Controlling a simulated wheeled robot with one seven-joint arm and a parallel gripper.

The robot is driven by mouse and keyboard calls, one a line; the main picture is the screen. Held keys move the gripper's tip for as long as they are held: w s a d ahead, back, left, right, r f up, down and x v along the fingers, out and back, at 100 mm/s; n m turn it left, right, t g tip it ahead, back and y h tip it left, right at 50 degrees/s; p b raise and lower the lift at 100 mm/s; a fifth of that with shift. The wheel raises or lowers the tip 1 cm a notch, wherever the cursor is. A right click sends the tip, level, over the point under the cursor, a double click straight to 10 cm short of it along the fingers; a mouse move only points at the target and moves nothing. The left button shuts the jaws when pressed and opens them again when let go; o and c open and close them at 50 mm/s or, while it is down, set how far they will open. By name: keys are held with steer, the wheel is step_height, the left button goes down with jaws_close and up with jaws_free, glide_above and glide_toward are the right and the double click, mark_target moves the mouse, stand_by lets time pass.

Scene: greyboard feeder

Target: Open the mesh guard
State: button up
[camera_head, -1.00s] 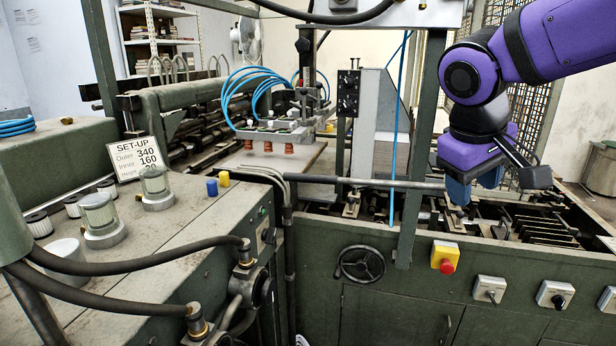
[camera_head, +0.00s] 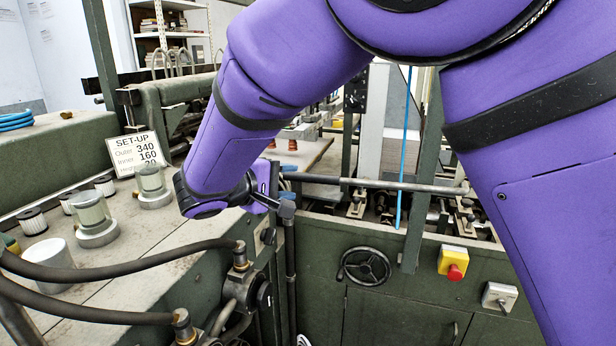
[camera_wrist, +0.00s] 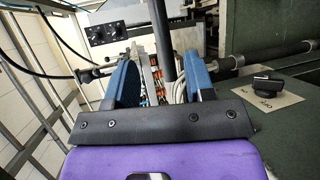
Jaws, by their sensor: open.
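The mesh guard is not clearly visible now; in the head view my arm covers the right side, where mesh panels showed before. My gripper (camera_head: 284,188) is left of centre in the head view, by the left end of a grey horizontal bar (camera_head: 375,184). In the wrist view my gripper (camera_wrist: 160,75) has its two blue fingers spread apart. A dark upright post (camera_wrist: 163,45) shows between them in the picture. The bar (camera_wrist: 268,56) runs across behind the fingers; I cannot tell whether they touch it.
A green bench with a set-up sign (camera_head: 137,153) and glass-topped cups (camera_head: 94,220) is at the left. A handwheel (camera_head: 365,265) and red stop button (camera_head: 454,271) are on the front panel. A black rotary knob (camera_wrist: 266,83) is right of my gripper.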

mark_target(301, 179)
steer(key=shift+n+t, duration=0.3)
steer(key=shift+t, duration=0.3)
steer(key=w+d+f, duration=0.1)
steer(key=w, duration=0.1)
steer(key=w+d, duration=0.1)
steer(key=w, duration=0.2)
steer(key=w+d+f, duration=0.1)
steer(key=w+d, duration=0.1)
steer(key=shift+w+f, duration=0.35)
jaws_close()
